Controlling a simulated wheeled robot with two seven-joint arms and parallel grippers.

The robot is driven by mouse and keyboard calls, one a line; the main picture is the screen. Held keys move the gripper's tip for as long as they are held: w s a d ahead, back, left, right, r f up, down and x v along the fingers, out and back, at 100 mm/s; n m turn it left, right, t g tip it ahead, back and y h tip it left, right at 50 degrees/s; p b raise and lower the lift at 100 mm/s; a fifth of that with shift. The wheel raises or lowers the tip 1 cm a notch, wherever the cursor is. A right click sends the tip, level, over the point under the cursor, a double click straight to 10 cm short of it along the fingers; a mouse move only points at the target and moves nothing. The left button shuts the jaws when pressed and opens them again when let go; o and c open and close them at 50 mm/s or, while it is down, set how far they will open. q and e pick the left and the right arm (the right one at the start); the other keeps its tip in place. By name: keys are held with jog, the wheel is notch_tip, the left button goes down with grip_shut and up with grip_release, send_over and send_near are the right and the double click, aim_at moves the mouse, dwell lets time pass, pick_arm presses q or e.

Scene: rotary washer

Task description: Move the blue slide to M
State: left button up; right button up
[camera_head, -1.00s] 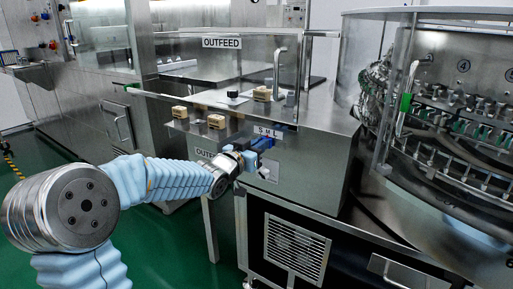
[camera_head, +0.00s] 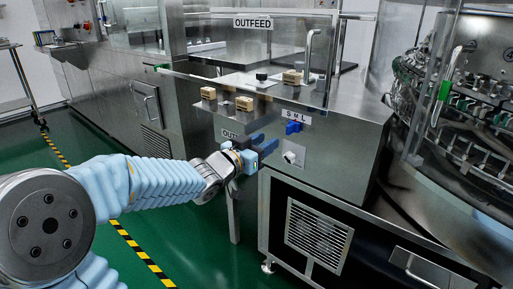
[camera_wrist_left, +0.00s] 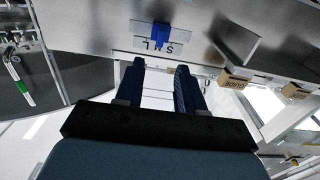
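The blue slide (camera_head: 293,127) sits on the front panel of the steel outfeed cabinet, just below the S M L label (camera_head: 296,115). In the left wrist view the slide (camera_wrist_left: 160,35) appears near the middle of the upside-down letters, close to M; its exact setting is hard to tell. My left gripper (camera_head: 268,147) is in front of the panel, left of and lower than the slide, apart from it. In the left wrist view its two dark fingers (camera_wrist_left: 160,75) are spread with nothing between them. My right gripper is in neither view.
A white switch plate (camera_head: 293,154) is below the slide. Small wooden blocks (camera_head: 244,103) stand on ledges above and left. A clear guard with the OUTFEED sign (camera_head: 253,22) is above. A rotary machine (camera_head: 470,120) stands at the right.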

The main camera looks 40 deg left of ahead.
pick_arm(q)
jog(key=shift+s, duration=1.65)
jog(key=shift+a, duration=0.1)
jog(key=w+d+f+n+g+h, duration=0.1)
jog(key=d+f+g, duration=0.25)
jog(key=f, duration=0.75)
jog(key=w+d+f+n+g, duration=0.15)
jog(key=d+f, duration=0.35)
jog(key=f, duration=0.5)
jog(key=d+f+g+h, duration=0.1)
jog(key=d+f+g, duration=0.25)
jog(key=f, duration=0.75)
jog(key=s+d+f+g, duration=0.4)
jog(key=s+d+f, duration=0.2)
jog(key=s+f, duration=0.3)
jog(key=s+d+f+g+h, duration=0.1)
jog(key=s+d+f+g, duration=0.3)
jog(key=s+d+f, duration=0.3)
jog(key=s+f, duration=0.3)
jog(key=shift+s+f+g, duration=0.2)
jog(key=shift+f+g, duration=0.1)
jog(key=shift+g, duration=0.05)
jog(key=shift+o, duration=0.2)
jog(key=shift+d, duration=0.1)
